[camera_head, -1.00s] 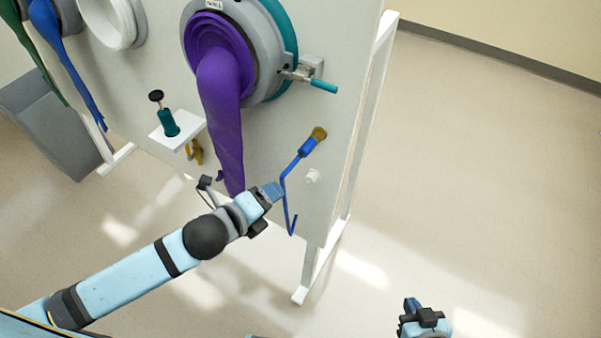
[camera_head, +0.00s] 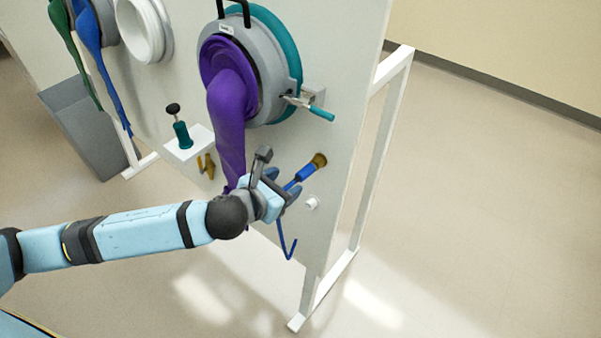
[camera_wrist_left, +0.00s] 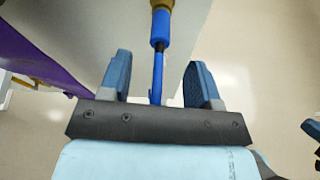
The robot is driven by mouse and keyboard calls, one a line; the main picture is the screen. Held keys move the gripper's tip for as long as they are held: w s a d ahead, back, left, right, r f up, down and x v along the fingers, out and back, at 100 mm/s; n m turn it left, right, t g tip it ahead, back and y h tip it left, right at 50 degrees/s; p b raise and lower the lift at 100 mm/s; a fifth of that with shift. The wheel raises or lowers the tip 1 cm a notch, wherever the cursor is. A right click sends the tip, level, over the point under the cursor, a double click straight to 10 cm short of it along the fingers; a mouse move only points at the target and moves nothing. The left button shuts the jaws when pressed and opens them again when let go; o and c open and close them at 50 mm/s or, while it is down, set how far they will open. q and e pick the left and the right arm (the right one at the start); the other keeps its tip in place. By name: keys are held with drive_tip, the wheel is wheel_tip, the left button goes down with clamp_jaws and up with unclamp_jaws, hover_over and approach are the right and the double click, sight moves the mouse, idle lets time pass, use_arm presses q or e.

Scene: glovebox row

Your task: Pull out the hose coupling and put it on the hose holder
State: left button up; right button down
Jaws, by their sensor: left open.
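The blue hose coupling (camera_head: 307,172) sits at a brass fitting (camera_head: 319,160) on the white panel, with a thin blue hose (camera_head: 287,245) hanging below it and curling at its end. My left gripper (camera_head: 291,192) is open just below and left of the coupling. In the left wrist view the coupling (camera_wrist_left: 160,30) is ahead of the fingertips, and the blue hose (camera_wrist_left: 157,80) runs between the open fingers. A short white peg (camera_head: 312,202) sticks out of the panel below the coupling; I cannot tell whether it is the hose holder. A blue and dark part, likely my right gripper, is cut off at the wrist view's right edge.
A purple glove (camera_head: 231,110) hangs from its port close left of my left gripper. A teal-handled latch (camera_head: 320,113) sticks out above the coupling. A small white shelf (camera_head: 185,150) holds a teal, black-knobbed part. Floor right of the panel frame (camera_head: 370,170) is clear.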

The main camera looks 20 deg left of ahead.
sight(295, 180)
use_arm(q)
drive_tip(key=x, duration=0.8)
drive_tip(key=shift+w+d+f+p, duration=0.1)
drive_tip(key=shift+w+f+p, duration=0.05)
drive_tip(key=shift+w+p, duration=0.15)
clamp_jaws()
drive_tip(key=shift+s, duration=0.1)
drive_tip(key=shift+s+p, duration=0.4)
drive_tip(key=shift+s+a, duration=0.25)
drive_tip(key=shift+p+v, duration=0.7)
drive_tip(key=shift+v, duration=0.05)
drive_tip(key=shift+s+a, duration=0.1)
drive_tip(key=shift+s, duration=0.05)
drive_tip(key=shift+s+a+r+p, duration=0.1)
drive_tip(key=shift+s+a+p, duration=0.25)
drive_tip(key=shift+s, duration=0.4)
drive_tip(key=shift+s+a+r+p, duration=0.15)
drive_tip(key=shift+s+p, duration=0.25)
drive_tip(key=shift+s, duration=0.4)
drive_tip(key=shift+s+a+p, duration=0.35)
drive_tip(key=shift+s, duration=0.4)
